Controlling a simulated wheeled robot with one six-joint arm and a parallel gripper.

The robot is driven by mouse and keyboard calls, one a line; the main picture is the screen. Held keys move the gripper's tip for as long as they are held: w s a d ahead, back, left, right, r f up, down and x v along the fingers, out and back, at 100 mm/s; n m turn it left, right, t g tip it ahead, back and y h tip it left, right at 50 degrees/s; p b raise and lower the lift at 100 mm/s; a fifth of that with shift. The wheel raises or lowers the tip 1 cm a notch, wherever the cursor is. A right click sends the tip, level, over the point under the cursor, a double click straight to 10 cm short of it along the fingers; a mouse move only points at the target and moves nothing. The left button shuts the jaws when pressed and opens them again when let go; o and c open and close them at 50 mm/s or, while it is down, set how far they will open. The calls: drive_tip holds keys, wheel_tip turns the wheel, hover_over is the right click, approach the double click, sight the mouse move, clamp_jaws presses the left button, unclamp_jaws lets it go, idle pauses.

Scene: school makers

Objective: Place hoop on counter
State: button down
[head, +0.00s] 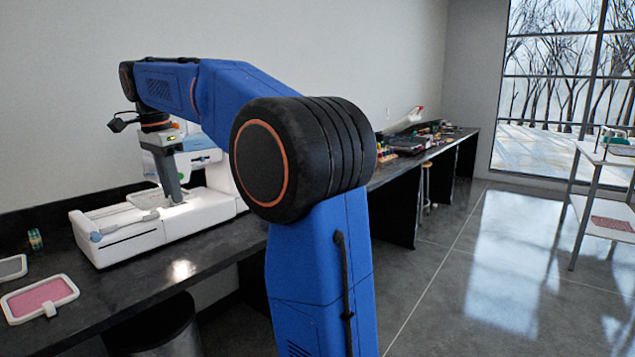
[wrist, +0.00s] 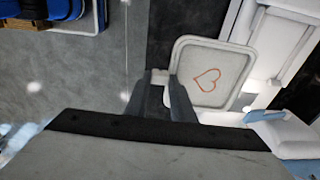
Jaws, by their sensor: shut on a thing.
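The hoop (wrist: 212,72) is a white rounded frame holding pale fabric with a red stitched heart. In the wrist view my gripper (wrist: 165,95) is shut on the tab at the hoop's left side. In the head view my gripper (head: 175,198) points down at the white embroidery machine (head: 130,240), with the hoop (head: 146,199) at its bed. I cannot tell whether the hoop touches the machine. The dark counter (head: 165,285) runs along the wall, under the machine and in front of it.
A hoop with pink fabric (head: 40,298) and a grey one (head: 12,267) lie on the counter at the left. A small green spool (head: 35,239) stands near them. The counter is bare in front of the machine.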

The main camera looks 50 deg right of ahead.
drive_tip(key=shift+a, duration=0.3)
wheel_tip(320, 180, down, 18)
idle(0.6)
drive_tip(key=shift+f, duration=0.1)
drive_tip(key=c, duration=1.5)
unclamp_jaws()
